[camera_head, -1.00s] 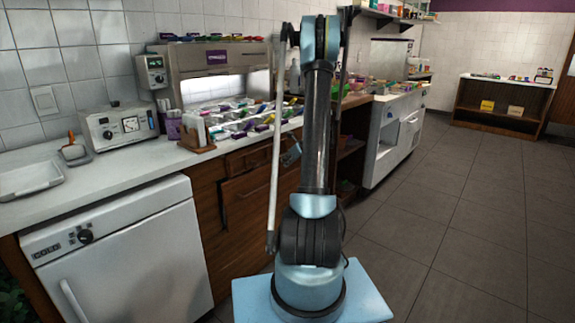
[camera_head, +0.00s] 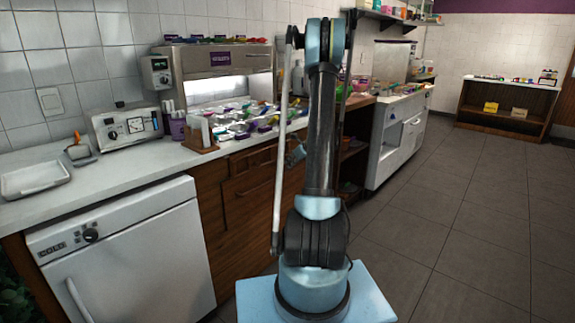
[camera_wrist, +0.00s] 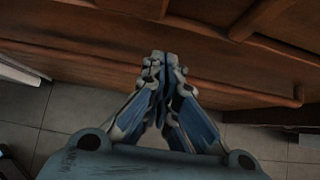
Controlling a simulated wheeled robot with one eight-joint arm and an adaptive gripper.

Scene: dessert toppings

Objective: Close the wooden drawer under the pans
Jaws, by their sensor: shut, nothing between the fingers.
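The wooden drawer fronts (camera_head: 252,160) sit in the brown cabinet below the counter, partly behind my arm in the head view. The small coloured pans (camera_head: 240,122) rest in rows on the counter above. In the wrist view, brown wood fronts (camera_wrist: 95,55) with raised bars fill the upper part. My gripper (camera_wrist: 160,66) is shut and empty, its fingertips over the wood front. Whether they touch it I cannot tell. My gripper is small and mostly hidden behind my arm in the head view. How far the drawer stands out is unclear.
A white appliance (camera_head: 125,255) stands left of the wooden cabinet. A white unit (camera_head: 398,135) stands farther along on the right. Grey tiled floor (camera_head: 465,225) is clear to the right. A low wooden shelf (camera_head: 505,105) stands at the far wall.

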